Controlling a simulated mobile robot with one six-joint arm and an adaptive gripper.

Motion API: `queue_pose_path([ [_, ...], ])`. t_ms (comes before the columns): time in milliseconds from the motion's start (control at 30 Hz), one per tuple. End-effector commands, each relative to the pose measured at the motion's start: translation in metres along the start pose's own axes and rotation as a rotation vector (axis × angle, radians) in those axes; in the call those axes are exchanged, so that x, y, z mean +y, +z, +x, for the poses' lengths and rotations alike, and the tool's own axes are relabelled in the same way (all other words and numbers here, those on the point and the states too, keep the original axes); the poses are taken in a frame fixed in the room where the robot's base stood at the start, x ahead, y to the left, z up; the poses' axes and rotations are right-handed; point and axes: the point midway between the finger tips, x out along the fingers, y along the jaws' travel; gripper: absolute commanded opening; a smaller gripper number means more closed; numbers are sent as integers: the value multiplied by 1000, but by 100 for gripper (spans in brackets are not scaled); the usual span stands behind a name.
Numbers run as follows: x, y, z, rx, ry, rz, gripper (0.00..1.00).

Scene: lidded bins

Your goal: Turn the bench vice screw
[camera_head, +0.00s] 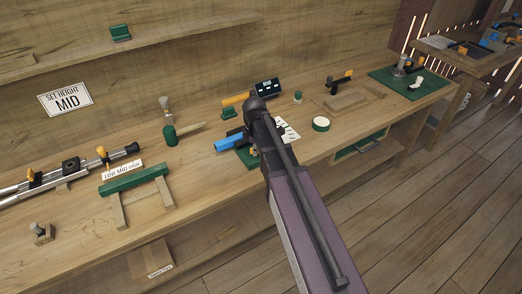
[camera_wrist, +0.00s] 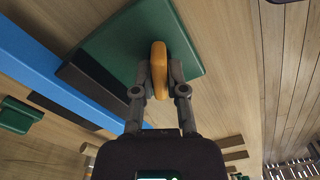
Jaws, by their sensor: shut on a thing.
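The bench vice shows in the head view as a blue body (camera_head: 230,143) on a green base plate (camera_head: 244,160), left of my arm. In the wrist view its long blue bar (camera_wrist: 60,82) runs diagonally at the left beside a dark strip, with the green plate (camera_wrist: 115,50) beyond my fingers. My gripper (camera_wrist: 159,76) is shut on an upright orange handle (camera_wrist: 159,58), one finger touching each side. I take the handle for the vice screw's; its join to the vice is hidden. My arm hides most of the gripper in the head view.
On the bench, a green cylinder (camera_head: 170,135) and a green trestle-like stand (camera_head: 135,180) are to the left. A dark display box (camera_head: 266,88) stands behind the vice. A green-rimmed round item (camera_head: 321,124) lies right of my arm. Bare wood lies between the items.

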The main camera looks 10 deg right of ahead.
Motion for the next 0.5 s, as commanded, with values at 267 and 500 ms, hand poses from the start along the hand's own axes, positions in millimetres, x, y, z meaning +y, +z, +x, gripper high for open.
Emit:
queue_pose_path([
  [267,1,2,0,-5,4,-150,0],
  [500,1,2,0,-5,3,-310,0],
])
